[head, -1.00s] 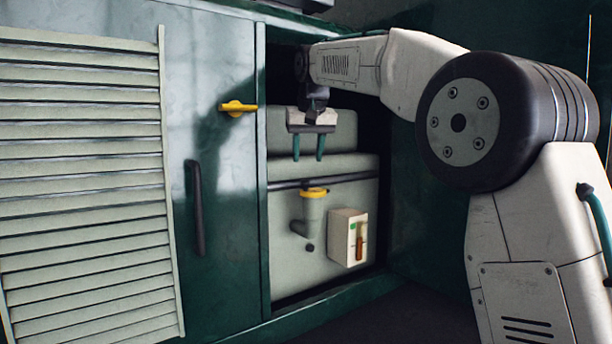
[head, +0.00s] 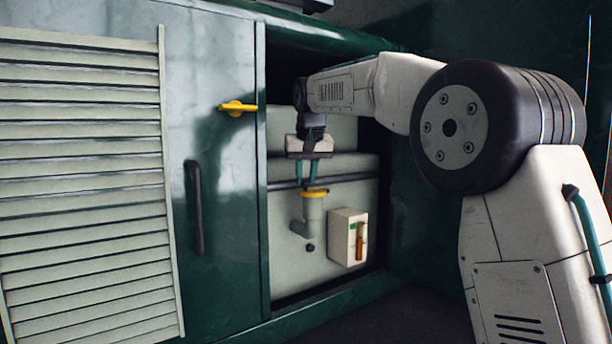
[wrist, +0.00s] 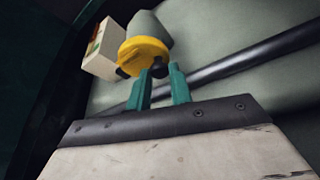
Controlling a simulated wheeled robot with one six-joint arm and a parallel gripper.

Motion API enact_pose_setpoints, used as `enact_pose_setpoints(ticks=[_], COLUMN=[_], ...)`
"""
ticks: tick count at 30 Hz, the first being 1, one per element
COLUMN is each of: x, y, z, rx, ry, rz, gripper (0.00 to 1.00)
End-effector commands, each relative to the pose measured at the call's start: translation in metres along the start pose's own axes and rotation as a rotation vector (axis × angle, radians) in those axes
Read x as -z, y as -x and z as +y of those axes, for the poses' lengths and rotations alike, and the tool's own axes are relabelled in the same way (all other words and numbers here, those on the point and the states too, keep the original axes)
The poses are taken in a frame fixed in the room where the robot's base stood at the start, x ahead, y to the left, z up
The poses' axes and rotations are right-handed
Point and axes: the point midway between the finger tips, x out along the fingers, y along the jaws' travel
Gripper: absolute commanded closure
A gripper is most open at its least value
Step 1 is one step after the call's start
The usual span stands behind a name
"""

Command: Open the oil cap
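The oil cap (head: 315,193) is a yellow disc on top of a grey filler neck (head: 312,216) inside the open compartment. In the wrist view the yellow cap (wrist: 142,55) shows with dark knobs at its edge. My gripper (head: 307,184) points down, its tips just above or at the cap. In the wrist view its two green fingers (wrist: 158,72) stand a short way apart, with one dark knob between or just beyond their tips. I cannot tell whether the fingers touch or grip the knob.
A cream box (head: 347,237) with a red-brown handle sits right of the neck. A dark horizontal rod (head: 350,177) runs behind the cap. Left of the opening stand a door with a yellow latch (head: 237,108), a dark handle (head: 195,207) and a louvred panel (head: 85,190).

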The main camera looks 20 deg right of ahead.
Motion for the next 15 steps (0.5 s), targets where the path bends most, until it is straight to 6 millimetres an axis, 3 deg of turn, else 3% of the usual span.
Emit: enact_pose_setpoints(ticks=[15], x=[0.0080], y=[0.0081], z=[0.0094], rx=[0.126], ry=[-0.054], rz=[-0.054], gripper=[1.00])
